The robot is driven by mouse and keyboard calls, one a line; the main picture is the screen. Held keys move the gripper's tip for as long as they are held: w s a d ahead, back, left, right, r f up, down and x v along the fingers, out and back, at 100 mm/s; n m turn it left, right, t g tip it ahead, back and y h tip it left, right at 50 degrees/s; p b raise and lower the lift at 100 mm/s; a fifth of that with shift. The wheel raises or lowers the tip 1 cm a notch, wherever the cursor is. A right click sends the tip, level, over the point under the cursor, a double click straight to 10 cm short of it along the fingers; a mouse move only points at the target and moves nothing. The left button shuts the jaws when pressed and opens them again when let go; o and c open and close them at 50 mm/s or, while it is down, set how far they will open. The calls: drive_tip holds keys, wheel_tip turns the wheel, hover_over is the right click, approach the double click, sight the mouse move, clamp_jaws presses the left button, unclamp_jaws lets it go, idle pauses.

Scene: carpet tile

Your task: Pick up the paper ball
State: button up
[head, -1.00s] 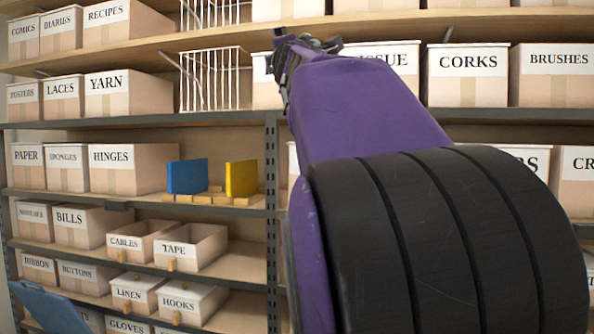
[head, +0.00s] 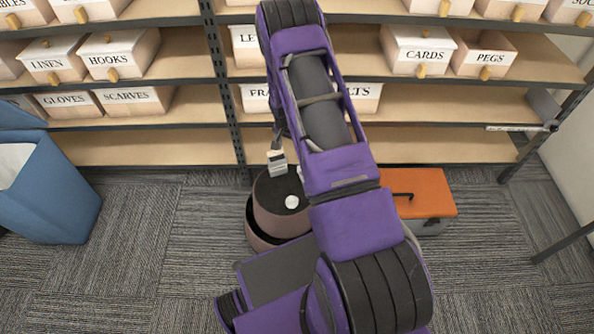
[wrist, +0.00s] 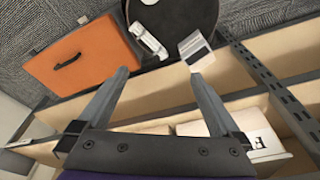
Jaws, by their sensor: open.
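A small white round thing (head: 292,202), which looks like the paper ball, sits on the black top of a round brown stool (head: 263,226). A white round edge also shows at the top of the wrist view (wrist: 149,2); its details are too small to be sure. My gripper (wrist: 159,76) is open, with nothing between its fingers. In the wrist view its fingers point towards the stool top, where the white round thing lies beyond the tips.
A pale block with a dark stripe (wrist: 195,48) and a white elongated object (wrist: 148,41) are by the stool top. An orange-lidded toolbox (head: 424,192) stands right of the stool, a blue bin (head: 50,195) far left. Shelves of labelled boxes (head: 180,145) run behind. Carpet is free at front left.

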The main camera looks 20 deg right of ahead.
drive_tip(key=s+a+f+m+g+y, duration=0.2)
drive_tip(key=s+a+f+m, duration=0.1)
drive_tip(key=s+f, duration=0.35)
drive_tip(key=b, duration=0.2)
hover_over(292, 199)
drive_tip(key=f, duration=1.1)
drive_tip(key=shift+s+d+f, duration=0.1)
drive_tip(key=shift+s, duration=0.15)
drive_tip(key=shift+w+f+b, duration=0.15)
drive_tip(key=shift+f+b, duration=0.2)
drive_tip(key=shift+f, duration=1.1)
drive_tip(key=shift+w+f+b, duration=0.15)
drive_tip(key=shift+f+b, duration=0.15)
drive_tip(key=shift+f, duration=1.1)
drive_tip(key=shift+c, duration=0.3)
drive_tip(key=c, duration=1.3)
